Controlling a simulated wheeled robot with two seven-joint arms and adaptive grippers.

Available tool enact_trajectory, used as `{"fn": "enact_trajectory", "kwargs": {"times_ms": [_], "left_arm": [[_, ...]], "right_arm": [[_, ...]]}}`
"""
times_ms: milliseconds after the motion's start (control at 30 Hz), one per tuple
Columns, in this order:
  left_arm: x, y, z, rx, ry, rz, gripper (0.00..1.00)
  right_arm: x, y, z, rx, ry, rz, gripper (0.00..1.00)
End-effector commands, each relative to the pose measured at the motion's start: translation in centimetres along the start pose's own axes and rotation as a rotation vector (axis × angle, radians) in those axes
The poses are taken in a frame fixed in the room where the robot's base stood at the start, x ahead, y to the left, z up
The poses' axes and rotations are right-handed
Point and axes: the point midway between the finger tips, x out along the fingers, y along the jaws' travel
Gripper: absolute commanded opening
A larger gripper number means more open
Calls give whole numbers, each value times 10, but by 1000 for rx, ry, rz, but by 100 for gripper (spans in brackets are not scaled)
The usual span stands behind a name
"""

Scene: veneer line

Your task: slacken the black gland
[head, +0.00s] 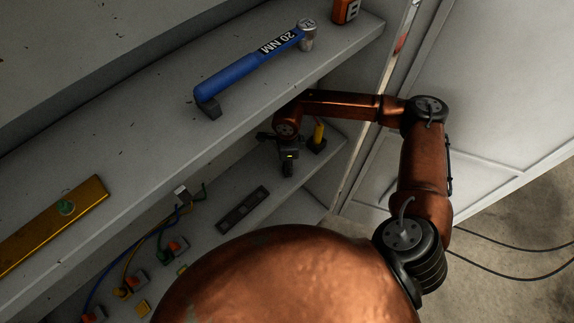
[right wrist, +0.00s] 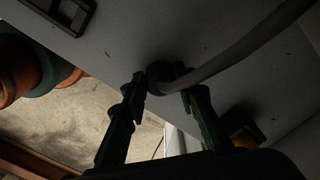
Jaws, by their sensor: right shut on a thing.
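The black gland (right wrist: 158,74) is a dark round piece in the right wrist view, with a thick grey cable (right wrist: 245,45) running from it to the upper right. My right gripper (right wrist: 166,88) has its two dark green fingers on either side of the gland and is shut on it. In the head view my right gripper (head: 288,166) is at the lower panel, and the gland there is hidden by the gripper and wrist. My left gripper is not in view.
A blue torque wrench (head: 245,72) marked 20 NM lies on the upper shelf. A yellow-handled item in a black base (head: 317,143) stands close right of my right gripper. A black slotted strip (head: 242,209) and several wired connectors (head: 136,280) are to the lower left.

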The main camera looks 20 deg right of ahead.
Motion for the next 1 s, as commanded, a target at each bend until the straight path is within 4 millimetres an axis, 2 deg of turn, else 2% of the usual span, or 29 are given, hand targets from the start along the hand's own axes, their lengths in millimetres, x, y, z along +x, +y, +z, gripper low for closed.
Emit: {"fn": "enact_trajectory", "kwargs": {"times_ms": [67, 100, 300, 667, 767, 1000], "left_arm": [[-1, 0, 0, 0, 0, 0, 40], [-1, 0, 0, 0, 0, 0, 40], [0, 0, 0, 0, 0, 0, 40], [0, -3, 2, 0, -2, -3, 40], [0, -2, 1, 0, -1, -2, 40], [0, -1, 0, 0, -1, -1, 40]], "right_arm": [[-4, -4, -2, 2, 2, -8, 2], [-4, -4, -1, 2, 2, -9, 29], [-2, -3, 0, 1, 1, -6, 43], [-5, -2, 0, 1, 0, -4, 44], [-16, -2, 0, 1, 0, -6, 44], [-65, -3, 0, 1, 0, -7, 44]]}}
